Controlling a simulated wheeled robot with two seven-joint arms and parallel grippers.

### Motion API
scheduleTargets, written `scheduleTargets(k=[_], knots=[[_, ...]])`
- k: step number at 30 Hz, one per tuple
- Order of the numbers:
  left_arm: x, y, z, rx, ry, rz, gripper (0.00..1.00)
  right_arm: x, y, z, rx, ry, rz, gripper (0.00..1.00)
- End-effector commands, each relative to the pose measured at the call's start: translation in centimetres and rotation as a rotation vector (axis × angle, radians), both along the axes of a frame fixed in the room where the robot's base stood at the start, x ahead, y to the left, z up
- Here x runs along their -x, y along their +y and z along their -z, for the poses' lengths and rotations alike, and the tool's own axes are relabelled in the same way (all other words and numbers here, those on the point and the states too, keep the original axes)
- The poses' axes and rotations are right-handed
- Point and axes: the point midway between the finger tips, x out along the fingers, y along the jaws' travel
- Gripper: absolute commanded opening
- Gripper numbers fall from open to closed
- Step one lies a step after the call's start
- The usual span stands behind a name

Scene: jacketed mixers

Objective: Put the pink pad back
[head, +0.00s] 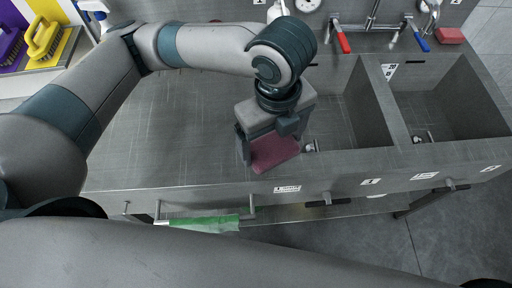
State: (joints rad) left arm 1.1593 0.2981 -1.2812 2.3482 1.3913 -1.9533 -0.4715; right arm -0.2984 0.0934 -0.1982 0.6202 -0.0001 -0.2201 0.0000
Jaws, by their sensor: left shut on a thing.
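The pink pad (272,153) is a flat, dull pink rectangle at the front of the steel counter, left of the sinks. My left gripper (271,138) points down over it and is shut on the pad, with a finger at its left side. The gripper body hides the pad's far part. I cannot tell whether the pad touches the counter. My right gripper is not in view.
Two steel sink basins (352,118) (455,98) lie to the right, with red-handled (341,37) and blue-handled (417,36) taps behind. A reddish block (449,35) sits at the back right. A green cloth (205,224) hangs on the front rail. The counter's left (170,125) is clear.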

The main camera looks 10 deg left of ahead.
Motion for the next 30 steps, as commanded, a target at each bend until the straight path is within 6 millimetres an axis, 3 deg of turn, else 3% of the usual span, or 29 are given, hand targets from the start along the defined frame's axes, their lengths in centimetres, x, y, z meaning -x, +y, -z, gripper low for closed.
scheduleTargets(k=[4, 12, 17, 23, 30], knots=[[0.6, 0.2, 0.0, -0.001, 0.001, 0.042, 0.64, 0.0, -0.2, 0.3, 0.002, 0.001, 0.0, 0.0], [0.6, 0.2, 0.0, 0.0, 0.002, 0.042, 0.64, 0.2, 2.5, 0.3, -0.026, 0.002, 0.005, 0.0], [0.3, 0.6, 0.3, -0.001, 0.002, 0.039, 0.64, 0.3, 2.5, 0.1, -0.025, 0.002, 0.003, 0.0], [-1.1, 2.5, 1.6, -0.002, 0.004, 0.034, 0.64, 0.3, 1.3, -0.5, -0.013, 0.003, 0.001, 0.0], [-3.9, 6.1, 4.2, -0.004, 0.005, 0.033, 0.64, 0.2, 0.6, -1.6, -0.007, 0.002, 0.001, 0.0]])
